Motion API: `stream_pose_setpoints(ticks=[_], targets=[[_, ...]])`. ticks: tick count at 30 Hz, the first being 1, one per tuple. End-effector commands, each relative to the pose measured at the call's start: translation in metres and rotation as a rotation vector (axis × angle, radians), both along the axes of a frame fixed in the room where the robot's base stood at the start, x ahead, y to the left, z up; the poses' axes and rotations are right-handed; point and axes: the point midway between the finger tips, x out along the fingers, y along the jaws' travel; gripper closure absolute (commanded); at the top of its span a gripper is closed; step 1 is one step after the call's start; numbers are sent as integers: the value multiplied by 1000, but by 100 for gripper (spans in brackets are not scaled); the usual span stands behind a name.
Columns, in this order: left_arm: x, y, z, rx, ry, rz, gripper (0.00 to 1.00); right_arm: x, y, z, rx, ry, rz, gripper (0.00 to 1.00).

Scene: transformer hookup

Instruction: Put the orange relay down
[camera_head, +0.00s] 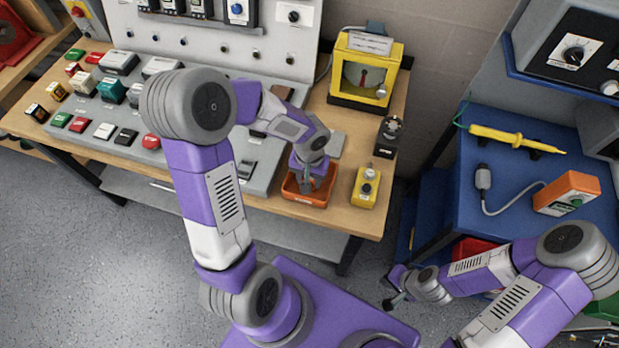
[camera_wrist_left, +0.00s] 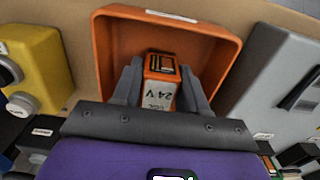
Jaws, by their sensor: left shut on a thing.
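The orange relay (camera_wrist_left: 160,68) has a pale front marked "24 V" and sits between the two grey fingers of my left gripper (camera_wrist_left: 160,88). The gripper is shut on it. An orange tray (camera_wrist_left: 108,50) with raised walls lies around and beyond the relay in the left wrist view. In the head view my left gripper (camera_head: 308,180) points down into this tray (camera_head: 318,200) on the wooden bench, and its fingers hide the relay. I cannot tell whether the relay touches the tray floor. My right gripper (camera_head: 395,288) is low over the floor, away from the bench; its jaw opening is unclear.
A yellow box (camera_head: 366,187) stands right of the tray, and a grey sloped panel (camera_head: 262,165) with several coloured modules lies to its left. A yellow-framed meter (camera_head: 365,70) stands behind. A blue bench (camera_head: 525,150) at right holds a yellow probe (camera_head: 515,138) and an orange tester (camera_head: 567,193).

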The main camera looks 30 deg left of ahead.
Motion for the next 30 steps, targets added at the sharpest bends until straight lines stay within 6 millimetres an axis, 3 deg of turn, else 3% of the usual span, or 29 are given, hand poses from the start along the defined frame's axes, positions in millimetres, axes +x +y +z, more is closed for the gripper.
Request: stream_pose_setpoints(ticks=[8, 9, 14, 25, 30], targets=[[0, 0, -3, 0, -2, 0, 96, 0, 0, -4, 0, 0, 0, 100], [0, 0, -3, 0, -1, 0, 54, 0, 0, -4, 0, 0, 0, 100], [0, 0, -2, 0, -1, 0, 32, 0, 0, -3, 0, 0, 0, 100], [0, 0, 3, 0, -1, 0, 32, 0, 0, 2, 0, 0, 0, 100], [1, 1, 33, 1, -6, 1, 32, 0, 0, 12, 0, 0, 0, 100]])
